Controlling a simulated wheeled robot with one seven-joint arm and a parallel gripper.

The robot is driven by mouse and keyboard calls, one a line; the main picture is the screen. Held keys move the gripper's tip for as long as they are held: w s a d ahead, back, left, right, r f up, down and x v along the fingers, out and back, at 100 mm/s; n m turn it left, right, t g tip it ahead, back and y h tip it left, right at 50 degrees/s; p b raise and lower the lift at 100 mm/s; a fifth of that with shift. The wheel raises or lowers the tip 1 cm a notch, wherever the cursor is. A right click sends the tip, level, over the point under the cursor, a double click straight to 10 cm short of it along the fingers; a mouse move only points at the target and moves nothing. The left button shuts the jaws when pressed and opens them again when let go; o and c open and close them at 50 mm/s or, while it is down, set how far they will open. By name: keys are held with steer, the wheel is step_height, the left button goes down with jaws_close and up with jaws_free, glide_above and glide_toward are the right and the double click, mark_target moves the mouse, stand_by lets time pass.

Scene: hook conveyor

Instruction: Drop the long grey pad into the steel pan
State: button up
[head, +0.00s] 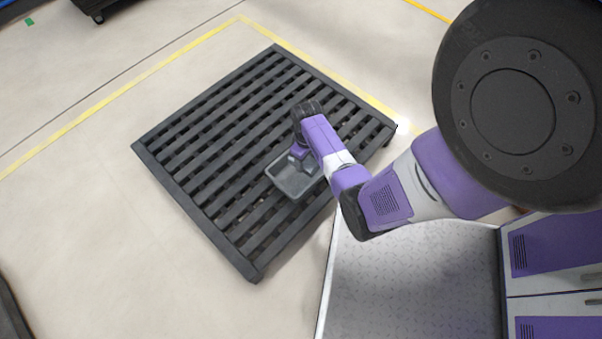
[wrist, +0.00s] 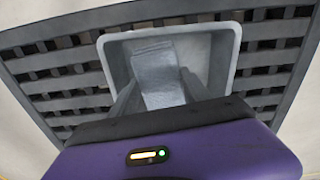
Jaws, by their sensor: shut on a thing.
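The steel pan (head: 296,181) is a grey, rectangular, open tray on the black slatted pallet. In the wrist view its rim (wrist: 228,62) surrounds the area ahead of my gripper. The long grey pad (wrist: 158,72) shows in the wrist view between the two fingers, over the pan's inside. My gripper (wrist: 160,92) is shut on the pad, one finger on each side of it. The pad's near end is hidden by the gripper body. I cannot tell whether its far end touches the pan floor. In the head view my wrist hides part of the pan, and the pad cannot be made out.
The black slatted pallet (head: 200,150) lies on a pale floor, with a yellow floor line (head: 120,76) beyond it. A metal tread plate (head: 410,285) and a purple-fronted cabinet (head: 555,245) are at the lower right. The pallet's left part is bare.

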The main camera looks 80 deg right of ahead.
steer(key=shift+f, duration=0.2)
steer(key=o, duration=1.4)
steer(key=shift+r+p, duration=1.7)
steer(key=shift+r, duration=2.15)
